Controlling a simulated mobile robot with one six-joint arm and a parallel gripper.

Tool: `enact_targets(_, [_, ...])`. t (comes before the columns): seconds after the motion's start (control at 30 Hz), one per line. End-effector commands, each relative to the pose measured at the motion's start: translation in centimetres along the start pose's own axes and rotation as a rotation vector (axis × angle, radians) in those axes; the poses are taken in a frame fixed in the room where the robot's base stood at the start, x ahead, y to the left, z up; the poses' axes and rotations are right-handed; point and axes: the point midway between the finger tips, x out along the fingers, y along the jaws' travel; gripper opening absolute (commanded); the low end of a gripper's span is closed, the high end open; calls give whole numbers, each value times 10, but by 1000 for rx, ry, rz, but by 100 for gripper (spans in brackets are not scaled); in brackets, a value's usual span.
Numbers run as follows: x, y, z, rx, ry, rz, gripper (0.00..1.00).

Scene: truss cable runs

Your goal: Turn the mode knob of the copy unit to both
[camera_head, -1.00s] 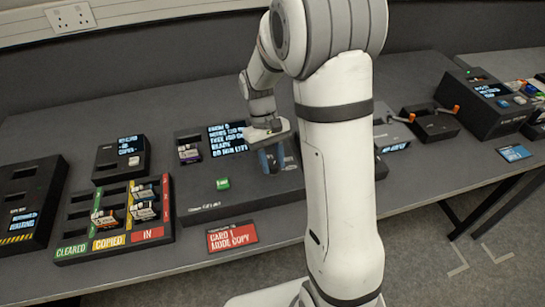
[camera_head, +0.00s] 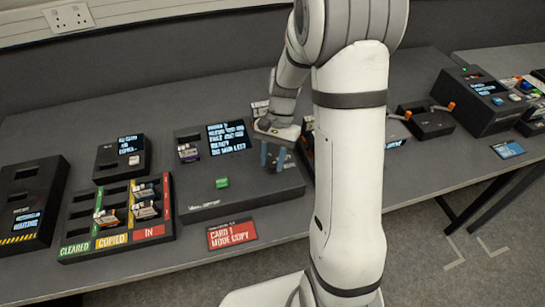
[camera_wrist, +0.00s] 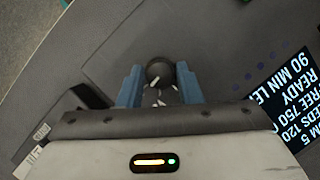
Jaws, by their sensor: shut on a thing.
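The copy unit (camera_head: 200,203) is a dark box with a lit text screen (camera_head: 229,139) and a green button (camera_head: 222,182). Its mode knob (camera_wrist: 159,71) is a dark round knob with a white pointer line, seen in the wrist view with white marks beside it. My gripper (camera_head: 273,157) is over the right part of the copy unit, blue fingers pointing down. In the wrist view my gripper (camera_wrist: 160,88) has a finger on each side of the knob and is shut on it. The mode labels are unreadable.
A card rack (camera_head: 115,222) marked cleared, copied and in stands to the left. A red sign (camera_head: 232,235) reading card 1, mode copy lies in front of the copy unit. More devices stand right, partly behind my arm. The bench front is mostly clear.

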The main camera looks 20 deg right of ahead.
Motion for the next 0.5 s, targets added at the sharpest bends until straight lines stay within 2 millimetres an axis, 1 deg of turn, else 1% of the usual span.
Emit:
enact_targets(0.2, [0, 1, 0, 85, 1, -36, 9])
enact_targets(0.5, [0, 1, 0, 125, 1, -51, 9])
